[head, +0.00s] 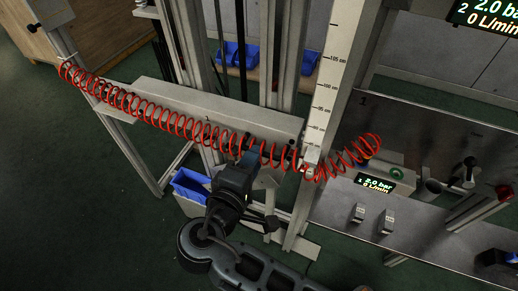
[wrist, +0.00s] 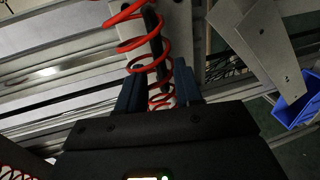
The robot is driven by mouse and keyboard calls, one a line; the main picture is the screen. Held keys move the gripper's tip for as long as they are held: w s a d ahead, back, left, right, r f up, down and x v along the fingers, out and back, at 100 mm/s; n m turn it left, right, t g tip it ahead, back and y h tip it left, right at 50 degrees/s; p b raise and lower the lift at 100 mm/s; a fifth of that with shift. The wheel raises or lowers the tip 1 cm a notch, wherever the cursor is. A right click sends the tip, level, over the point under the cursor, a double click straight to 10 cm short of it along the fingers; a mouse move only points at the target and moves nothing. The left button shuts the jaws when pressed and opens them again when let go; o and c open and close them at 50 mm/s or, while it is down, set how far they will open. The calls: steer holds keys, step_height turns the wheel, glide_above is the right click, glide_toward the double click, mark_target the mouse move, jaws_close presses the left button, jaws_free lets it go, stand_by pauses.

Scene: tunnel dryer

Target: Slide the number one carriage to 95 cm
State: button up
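The number one carriage (head: 200,108) is a long pale grey beam across the uprights. A red coiled hose (head: 130,103) runs along its front. The white scale (head: 330,75) to its right has legible 105, 100 and 95 marks; the carriage's right end (head: 312,154) is below the 95 mark. A dark bar (head: 278,152) shows behind the coils. My gripper (head: 238,165) is at the beam's lower front edge. In the wrist view its two blue fingers (wrist: 158,92) stand apart, with red coils and a black bar (wrist: 154,45) between or beyond them. Contact is unclear.
Blue bins stand below the beam (head: 190,185) and behind the uprights (head: 238,55). Open floor (head: 70,200) lies left.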

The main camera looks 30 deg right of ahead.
steer(key=shift+x, duration=1.9)
steer(key=shift+c, duration=0.4)
jaws_close()
